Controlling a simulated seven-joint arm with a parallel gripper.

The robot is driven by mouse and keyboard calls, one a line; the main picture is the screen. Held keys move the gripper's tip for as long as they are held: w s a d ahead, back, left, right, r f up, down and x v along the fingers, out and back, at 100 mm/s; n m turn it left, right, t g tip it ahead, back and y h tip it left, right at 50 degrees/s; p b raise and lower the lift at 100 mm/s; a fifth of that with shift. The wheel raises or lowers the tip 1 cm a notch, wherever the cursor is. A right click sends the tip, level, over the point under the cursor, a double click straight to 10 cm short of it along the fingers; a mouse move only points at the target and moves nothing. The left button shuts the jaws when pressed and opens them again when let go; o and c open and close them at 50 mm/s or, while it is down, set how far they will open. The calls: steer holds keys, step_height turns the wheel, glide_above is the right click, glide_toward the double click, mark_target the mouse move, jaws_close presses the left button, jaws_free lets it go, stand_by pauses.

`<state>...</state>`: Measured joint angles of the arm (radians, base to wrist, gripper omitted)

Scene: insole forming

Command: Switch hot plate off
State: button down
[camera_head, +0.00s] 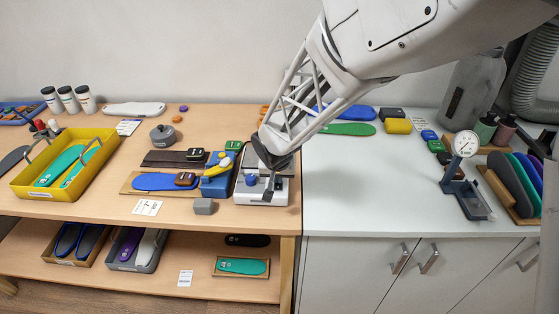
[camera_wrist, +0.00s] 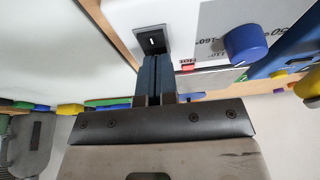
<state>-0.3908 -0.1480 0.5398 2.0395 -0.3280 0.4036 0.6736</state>
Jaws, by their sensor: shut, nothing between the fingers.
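The hot plate is a white box (camera_head: 281,197) at the right end of the wooden table. In the wrist view its white front panel (camera_wrist: 210,25) shows a blue knob (camera_wrist: 245,43) beside printed temperature marks, and a small red mark by a "HOT" label. A black switch (camera_wrist: 152,40) with a pale mark at its centre sits in a grey frame on the panel. My gripper (camera_wrist: 155,62) is shut and empty, with its dark fingertips at the lower edge of the switch. Whether they touch it I cannot tell. In the head view my gripper (camera_head: 268,194) is over the front of the hot plate.
A blue device (camera_head: 216,184) with a yellow lever stands close left of the hot plate. A yellow bin (camera_head: 20,184) stands at far left. The white counter (camera_head: 350,185) to the right has a wide clear area.

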mark_target(278, 188)
steer(key=shift+s+d+f, duration=0.15)
steer(key=shift+s+f, duration=0.55)
steer(key=shift+s, duration=0.2)
steer(key=shift+r, duration=0.1)
step_height(278, 188, up, 6)
steer(key=shift+s+f, duration=0.15)
steer(key=v, duration=0.9)
steer(key=shift+w+r, duration=0.4)
steer(key=shift+w, duration=0.1)
